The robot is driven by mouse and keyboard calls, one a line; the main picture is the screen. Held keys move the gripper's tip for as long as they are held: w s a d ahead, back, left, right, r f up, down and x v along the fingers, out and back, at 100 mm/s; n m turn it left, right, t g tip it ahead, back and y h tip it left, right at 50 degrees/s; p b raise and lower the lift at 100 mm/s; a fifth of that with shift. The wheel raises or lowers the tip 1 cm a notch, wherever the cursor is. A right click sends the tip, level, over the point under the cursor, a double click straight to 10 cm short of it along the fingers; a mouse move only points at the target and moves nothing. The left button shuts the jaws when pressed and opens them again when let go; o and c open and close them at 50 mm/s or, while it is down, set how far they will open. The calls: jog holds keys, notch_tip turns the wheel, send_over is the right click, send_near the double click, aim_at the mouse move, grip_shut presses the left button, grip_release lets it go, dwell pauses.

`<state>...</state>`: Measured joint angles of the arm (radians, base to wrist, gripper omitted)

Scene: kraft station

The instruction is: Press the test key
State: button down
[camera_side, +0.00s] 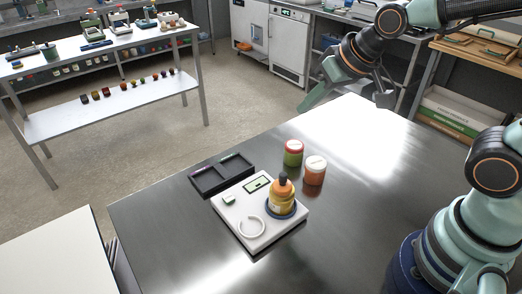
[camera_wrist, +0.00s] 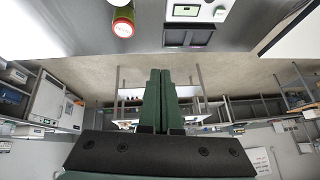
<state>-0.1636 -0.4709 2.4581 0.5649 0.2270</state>
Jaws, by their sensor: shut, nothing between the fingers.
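A white test device (camera_side: 238,222) lies on the steel table. It has a small display (camera_side: 258,184), a raised light key (camera_side: 229,199) beside the display, a pale ring (camera_side: 251,227), and a yellow bottle with a dark top (camera_side: 281,198) on a blue ring. In the wrist view the display (camera_wrist: 187,10) and key (camera_wrist: 220,14) show at the top edge; the rest of the device is cut off. My gripper (camera_side: 304,107) is raised well above and beyond the device, apart from it. Its green fingers (camera_wrist: 160,73) are together and empty.
A dark tray (camera_side: 222,175) with pens lies behind the device. A green jar (camera_side: 293,154) and an orange jar (camera_side: 314,172) stand right of it. The table's right part (camera_side: 380,150) is clear. A white bench (camera_side: 95,48) with several items stands across the floor.

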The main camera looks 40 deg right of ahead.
jog(key=w+a+f+y, duration=0.2)
jog(key=w+a+f, duration=0.2)
jog(key=a, duration=0.4)
jog(key=m+t+y, duration=0.1)
jog(key=m, duration=0.1)
send_over(233, 199)
notch_tip(233, 199, down, 4)
jog(key=shift+f, duration=0.15)
jog(key=shift+n, duration=0.3)
jog(key=shift+f, duration=4.4)
jog(key=shift+a+f, duration=0.1)
jog(key=shift+f, duration=0.35)
